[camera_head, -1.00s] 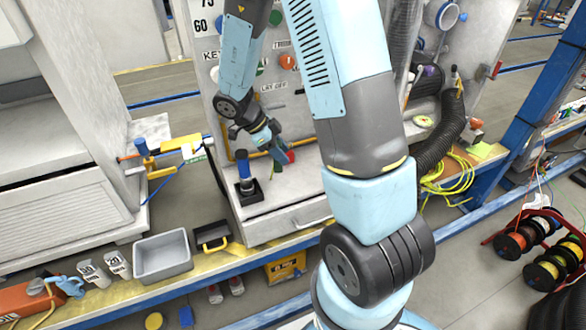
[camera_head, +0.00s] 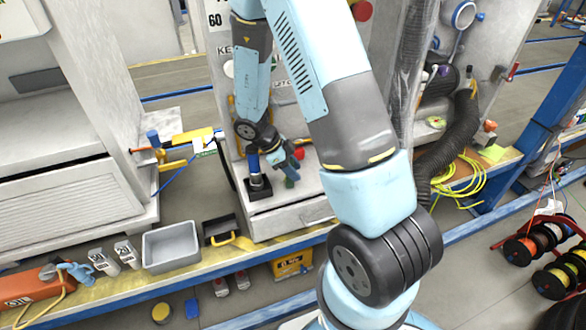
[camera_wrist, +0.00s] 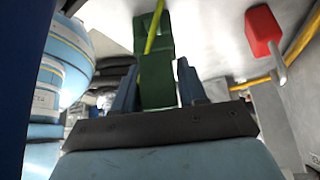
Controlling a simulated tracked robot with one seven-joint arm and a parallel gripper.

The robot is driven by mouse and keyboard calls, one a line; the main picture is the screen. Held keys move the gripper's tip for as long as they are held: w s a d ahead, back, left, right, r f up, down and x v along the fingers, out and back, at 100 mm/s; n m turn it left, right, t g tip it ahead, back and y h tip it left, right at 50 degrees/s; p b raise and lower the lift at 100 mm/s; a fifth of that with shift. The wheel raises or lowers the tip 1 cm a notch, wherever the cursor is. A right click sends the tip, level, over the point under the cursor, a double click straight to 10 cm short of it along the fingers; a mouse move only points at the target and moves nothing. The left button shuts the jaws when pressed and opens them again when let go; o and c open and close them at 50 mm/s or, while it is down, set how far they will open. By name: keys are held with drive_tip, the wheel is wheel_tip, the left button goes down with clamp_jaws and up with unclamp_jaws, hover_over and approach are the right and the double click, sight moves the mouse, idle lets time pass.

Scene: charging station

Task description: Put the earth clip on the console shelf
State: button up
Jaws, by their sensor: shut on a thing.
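The green earth clip (camera_wrist: 156,80), with a yellow stripe, sits between the two blue fingers of my gripper (camera_wrist: 158,88) in the wrist view. In the head view my gripper (camera_head: 289,160) is low over the console shelf (camera_head: 292,212), and a bit of the green clip (camera_head: 289,183) shows below it. My gripper is shut on the clip. I cannot tell whether the clip touches the shelf.
A blue-handled post on a black base (camera_head: 257,184) stands on the shelf close left of my gripper. A red-headed thing (camera_wrist: 263,30) is nearby in the wrist view. A grey bin (camera_head: 170,247) and a black tray (camera_head: 220,232) sit on the bench.

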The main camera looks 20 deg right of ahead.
drive_tip(key=shift+f, duration=0.1)
drive_tip(key=o, duration=1.1)
drive_tip(key=v, duration=1.2)
